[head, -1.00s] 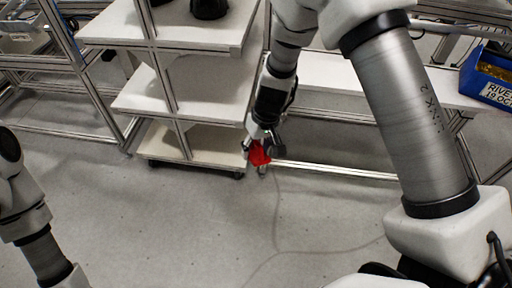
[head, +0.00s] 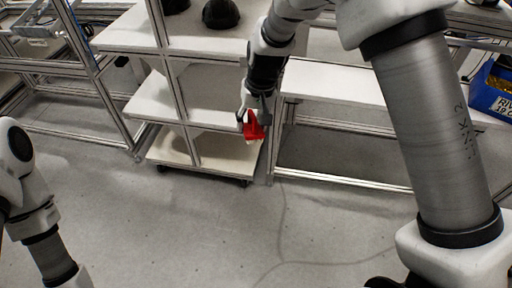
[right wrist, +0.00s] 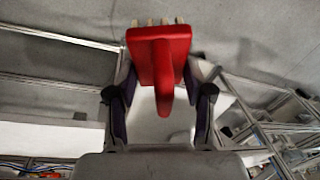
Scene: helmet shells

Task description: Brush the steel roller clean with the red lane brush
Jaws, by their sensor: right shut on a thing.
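The red lane brush (head: 253,127) is in my right gripper (head: 252,112), in front of the right side of the shelf cart. The right wrist view shows the brush's red block and handle (right wrist: 160,62) between the two fingers of the gripper (right wrist: 160,100), with pale bristle tufts at the far edge. The fingers are shut on the brush. It is held in the air, apart from other things as far as I can tell. My left arm shows at the left edge of the head view, but its gripper is out of frame. I cannot make out the steel roller.
A white shelf cart (head: 150,104) stands ahead, with dark helmet shells (head: 221,14) on top. A white bench (head: 335,84) stands right of it, and a blue bin (head: 492,92) at the far right. An aluminium frame (head: 95,85) stands left. The near floor (head: 190,235) is clear.

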